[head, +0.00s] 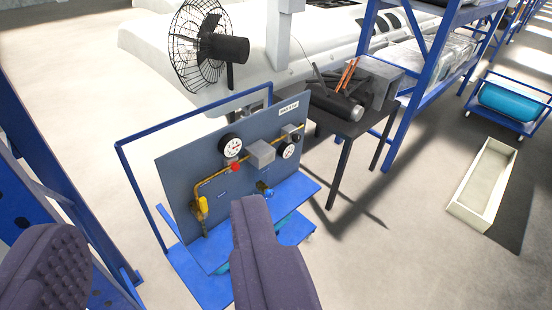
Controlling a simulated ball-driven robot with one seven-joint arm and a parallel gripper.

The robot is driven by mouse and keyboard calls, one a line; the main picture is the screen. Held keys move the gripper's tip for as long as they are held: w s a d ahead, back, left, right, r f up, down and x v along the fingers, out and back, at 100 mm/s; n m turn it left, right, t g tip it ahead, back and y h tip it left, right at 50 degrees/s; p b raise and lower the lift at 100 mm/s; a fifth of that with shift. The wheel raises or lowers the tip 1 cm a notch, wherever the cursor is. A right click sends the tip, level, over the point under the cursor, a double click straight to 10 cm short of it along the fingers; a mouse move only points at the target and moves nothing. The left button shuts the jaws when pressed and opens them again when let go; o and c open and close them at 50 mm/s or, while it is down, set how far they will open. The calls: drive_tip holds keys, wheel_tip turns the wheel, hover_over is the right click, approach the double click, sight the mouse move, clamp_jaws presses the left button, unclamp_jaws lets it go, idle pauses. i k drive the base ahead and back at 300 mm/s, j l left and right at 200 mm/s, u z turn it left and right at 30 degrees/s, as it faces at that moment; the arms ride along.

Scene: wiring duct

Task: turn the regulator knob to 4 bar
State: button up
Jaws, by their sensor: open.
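A dark grey panel (177,165) stands tilted on a blue wheeled cart (190,275), ahead of my gripper (155,218). Brass piping on it carries a round white gauge (230,145), a small red part (236,167), a grey box (261,153) and a second gauge (288,151). A yellow handle (203,204) is at the lower left, and a blue fitting (267,191) is lower right. A small dark round part (297,138) is above the second gauge. I cannot tell which part is the regulator knob, and the dial readings are too small. My gripper is open and empty, well short of the panel.
A black table (352,127) with tools stands just behind the panel's right side. A black fan (205,45) is behind it. Blue rack posts (62,180) rise close on the left. A cream open box (482,185) lies on the right. The floor between is clear.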

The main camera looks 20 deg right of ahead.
sight(296, 137)
drive_tip(key=i+l, duration=0.25)
drive_tip(key=i, duration=0.25)
drive_tip(key=i+l, duration=0.2)
drive_tip(key=i, duration=0.3)
drive_tip(key=i+l, duration=0.25)
drive_tip(key=i, duration=0.25)
drive_tip(key=i+l+z, duration=0.1)
drive_tip(key=i, duration=0.4)
drive_tip(key=i+l, duration=0.3)
drive_tip(key=i, duration=0.2)
